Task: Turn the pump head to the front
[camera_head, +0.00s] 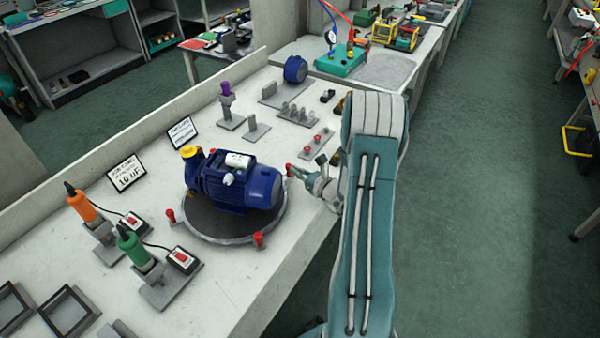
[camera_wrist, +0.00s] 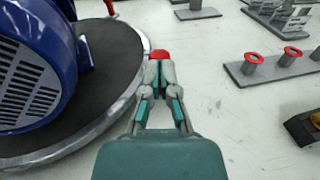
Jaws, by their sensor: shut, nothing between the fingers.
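The blue pump (camera_head: 240,184) sits on a dark round turntable (camera_head: 208,222) with a pale metal rim. Its pump head (camera_head: 193,170), with a yellow cap, points to the left in the head view. Red knobs stand at the rim: one at the left (camera_head: 170,216), one at the near side (camera_head: 259,240). My gripper (camera_head: 296,173) is at the right side of the turntable. In the wrist view its fingers (camera_wrist: 158,78) are shut and empty, right before a red knob (camera_wrist: 158,54). I cannot tell whether they touch it. The wrist view also shows the motor (camera_wrist: 32,70).
Orange (camera_head: 82,206) and green (camera_head: 132,246) tools stand in holders at the near left. A grey rack with red rings (camera_wrist: 275,66) lies right of my gripper, with small parts behind. The bench's front edge runs under my arm. Bare bench lies near the turntable.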

